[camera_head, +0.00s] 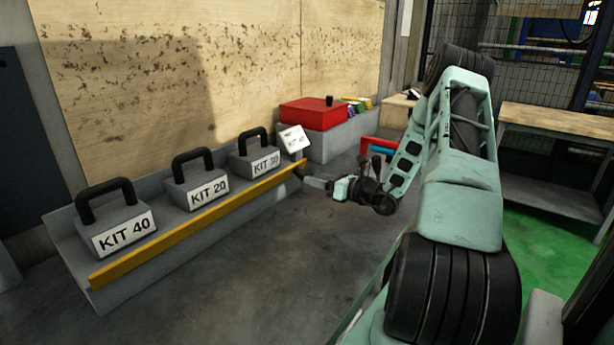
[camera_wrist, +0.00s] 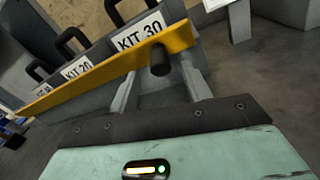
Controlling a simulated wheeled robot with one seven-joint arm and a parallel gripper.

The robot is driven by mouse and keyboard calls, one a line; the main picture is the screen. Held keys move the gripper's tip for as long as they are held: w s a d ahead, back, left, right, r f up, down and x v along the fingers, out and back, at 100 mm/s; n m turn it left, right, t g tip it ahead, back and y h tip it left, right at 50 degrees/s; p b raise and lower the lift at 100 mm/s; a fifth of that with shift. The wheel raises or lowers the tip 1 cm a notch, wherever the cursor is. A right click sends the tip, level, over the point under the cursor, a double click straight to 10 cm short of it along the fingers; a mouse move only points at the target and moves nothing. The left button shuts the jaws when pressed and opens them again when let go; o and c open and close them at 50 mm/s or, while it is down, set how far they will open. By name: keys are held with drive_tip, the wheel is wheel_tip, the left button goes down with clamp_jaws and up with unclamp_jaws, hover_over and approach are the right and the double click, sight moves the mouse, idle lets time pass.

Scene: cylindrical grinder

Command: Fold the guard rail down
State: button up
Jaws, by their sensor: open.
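The guard rail (camera_head: 195,225) is a long yellow bar along the front of a grey shelf, standing up in front of the kit weights. In the wrist view the yellow rail (camera_wrist: 100,73) runs diagonally across the upper picture. A short dark knob (camera_wrist: 160,57) sticks out near its right end. My gripper (camera_head: 312,180) is at the right end of the rail. In the wrist view my gripper (camera_wrist: 160,78) is open, its two grey fingers on either side of the knob in the picture. I cannot tell whether they touch it.
Weights marked KIT 40 (camera_head: 119,235), KIT 20 (camera_head: 207,188) and KIT 30 (camera_head: 264,164) stand on the grey shelf behind the rail. A small white sign (camera_head: 293,139) is at its right end. A red box (camera_head: 313,113) sits beyond. The floor in front is clear.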

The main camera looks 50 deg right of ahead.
sight(307, 174)
drive_tip(key=shift+w+a, duration=0.2)
drive_tip(key=shift+w, duration=0.75)
drive_tip(key=shift+w+a, duration=0.15)
drive_tip(key=shift+w, duration=0.75)
drive_tip(key=c, duration=1)
drive_tip(key=shift+f+t+b, duration=0.3)
drive_tip(key=shift+f+b, duration=0.15)
drive_tip(key=shift+b, duration=0.05)
drive_tip(key=shift+f+t+b, duration=0.15)
drive_tip(key=shift+t+b, duration=0.35)
drive_tip(key=shift+b, duration=0.1)
drive_tip(key=o, duration=1)
drive_tip(key=shift+r, duration=0.2)
drive_tip(key=shift+s, duration=0.15)
drive_tip(key=v, duration=0.7)
drive_tip(key=shift+s+d+f, duration=0.1)
drive_tip(key=shift+s, duration=0.05)
